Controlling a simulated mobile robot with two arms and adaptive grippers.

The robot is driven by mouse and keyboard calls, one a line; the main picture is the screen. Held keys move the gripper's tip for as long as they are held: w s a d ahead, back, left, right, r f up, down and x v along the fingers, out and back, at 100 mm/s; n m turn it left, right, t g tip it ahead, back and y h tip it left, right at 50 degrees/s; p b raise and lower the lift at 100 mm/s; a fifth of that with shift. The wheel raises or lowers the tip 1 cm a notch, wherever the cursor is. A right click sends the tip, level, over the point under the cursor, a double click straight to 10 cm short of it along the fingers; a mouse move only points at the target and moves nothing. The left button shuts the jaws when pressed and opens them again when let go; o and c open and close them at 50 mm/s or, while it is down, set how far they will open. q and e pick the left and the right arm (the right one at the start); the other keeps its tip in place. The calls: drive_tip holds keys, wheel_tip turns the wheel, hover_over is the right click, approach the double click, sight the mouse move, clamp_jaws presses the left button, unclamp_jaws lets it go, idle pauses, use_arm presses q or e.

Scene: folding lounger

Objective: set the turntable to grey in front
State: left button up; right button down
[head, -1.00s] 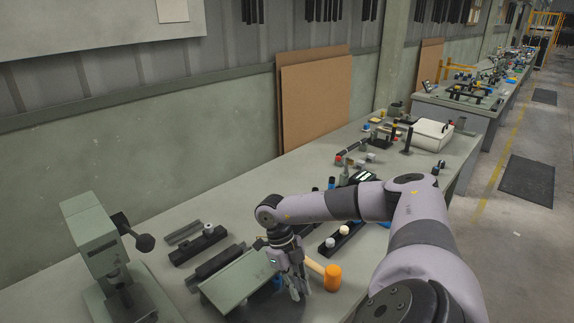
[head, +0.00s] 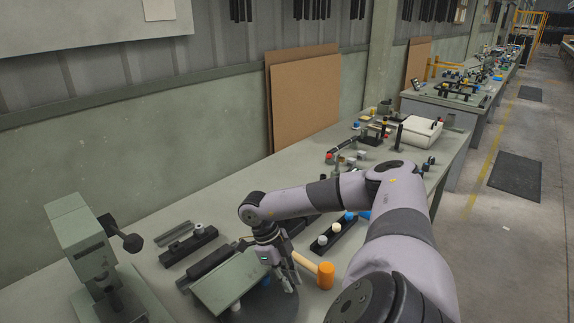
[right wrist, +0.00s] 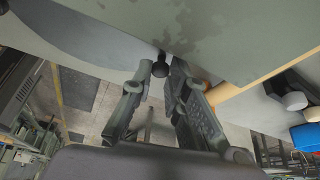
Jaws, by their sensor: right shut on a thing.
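The turntable (head: 268,309) shows as a dark round disc at the bottom of the head view, partly under a grey-green sloped panel (head: 228,280). My right gripper (head: 289,288) is at the disc's right side, pointing down. In the right wrist view, its fingers are shut on a small black knob (right wrist: 158,66) beside the grey disc (right wrist: 85,32). Which colour faces front is hard to tell. My left gripper is not in view.
An orange-headed mallet (head: 326,275) lies just right of my right gripper. A black rack with round caps (head: 332,238) stands behind it. A green press with a lever (head: 90,250) stands at the left. The bench (head: 215,190) is bare along the wall.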

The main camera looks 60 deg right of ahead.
drive_tip(key=c, duration=1.5)
unclamp_jaws()
drive_tip(key=shift+c, duration=0.2)
drive_tip(key=v, duration=1.2)
drive_tip(key=shift+w, duration=0.1)
